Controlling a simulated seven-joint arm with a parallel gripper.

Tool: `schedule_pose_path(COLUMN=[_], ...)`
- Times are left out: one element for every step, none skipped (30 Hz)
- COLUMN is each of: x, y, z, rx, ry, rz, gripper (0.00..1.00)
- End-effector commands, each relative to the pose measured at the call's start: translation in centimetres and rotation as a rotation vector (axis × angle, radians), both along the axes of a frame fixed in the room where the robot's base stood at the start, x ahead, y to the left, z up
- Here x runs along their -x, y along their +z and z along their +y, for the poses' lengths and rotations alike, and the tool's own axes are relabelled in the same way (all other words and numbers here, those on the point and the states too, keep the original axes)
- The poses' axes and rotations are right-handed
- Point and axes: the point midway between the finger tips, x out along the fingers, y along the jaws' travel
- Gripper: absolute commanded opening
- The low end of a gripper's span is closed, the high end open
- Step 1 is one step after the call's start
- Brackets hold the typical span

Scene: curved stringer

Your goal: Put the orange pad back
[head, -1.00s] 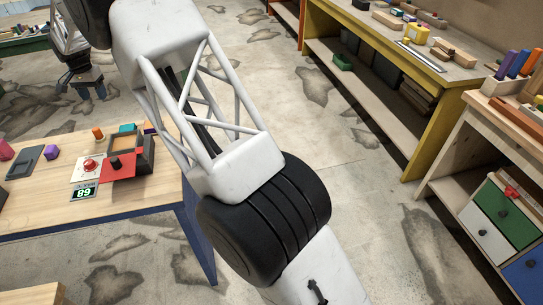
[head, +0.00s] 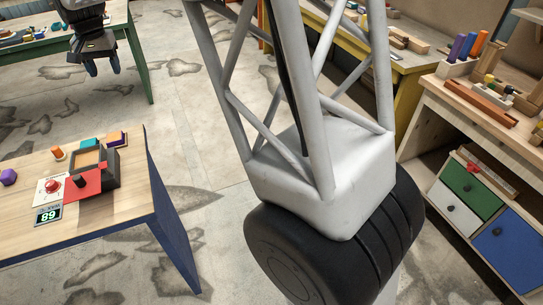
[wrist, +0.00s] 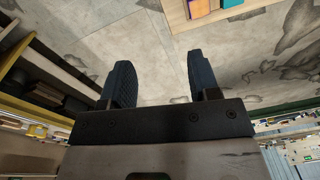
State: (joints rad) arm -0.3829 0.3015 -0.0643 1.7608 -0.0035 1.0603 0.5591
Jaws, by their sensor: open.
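I cannot single out the orange pad for sure. A small block with orange and purple faces (head: 117,139) sits behind the black-and-red box (head: 90,172) on the near wooden table (head: 110,205). A small orange peg (head: 58,153) stands to its left. In the wrist view an orange piece (wrist: 198,8) shows at the top edge, cut off by the frame. My gripper (head: 103,70) is open and empty, in the air beyond the near table. In the wrist view its two dark fingers (wrist: 160,80) are wide apart with only floor between them.
A dial panel (head: 50,190) and a display (head: 48,215) lie beside the box. A green-legged table (head: 138,60) stands at the back left. A drawer workbench (head: 440,115) with upright coloured blocks (head: 470,46) is at right.

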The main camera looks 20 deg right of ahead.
Motion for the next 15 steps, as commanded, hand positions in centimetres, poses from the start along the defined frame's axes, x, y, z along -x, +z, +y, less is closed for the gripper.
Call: schedule_pose_path(x=[0.9,1.5,2.1,2.7,3.2,3.9,4.5,5.1,5.9,6.5,7.0,7.8,8.4,9.0,9.9], y=[0.7,0.9,1.3,1.5,1.8,2.1,2.3,2.6,2.9,3.2,3.4,3.7,3.8,4.0,4.1], z=[-1.3,-2.0,-2.9,-3.5,-4.2,-5.0,-5.7,-6.3,-7.1,-7.7,-8.3,-9.1,-9.7,-10.3,-11.0], rx=[-0.001,-0.001,-0.001,0.0,-0.001,0.0,-0.001,-0.001,0.0,-0.001,-0.001,-0.001,0.0,-0.001,0.0], ry=[0.001,0.002,0.005,0.008,0.01,0.012,0.014,0.017,0.019,0.021,0.023,0.026,0.028,0.03,0.034], rz=[-0.005,-0.007,-0.011,-0.012,-0.015,-0.017,-0.019,-0.022,-0.025,-0.028,-0.032,-0.036,-0.038,-0.041,-0.043], gripper=[0.56,0.56,0.56,0.56,0.56,0.56,0.56,0.56,0.56,0.56,0.56,0.56,0.56,0.56,0.56])
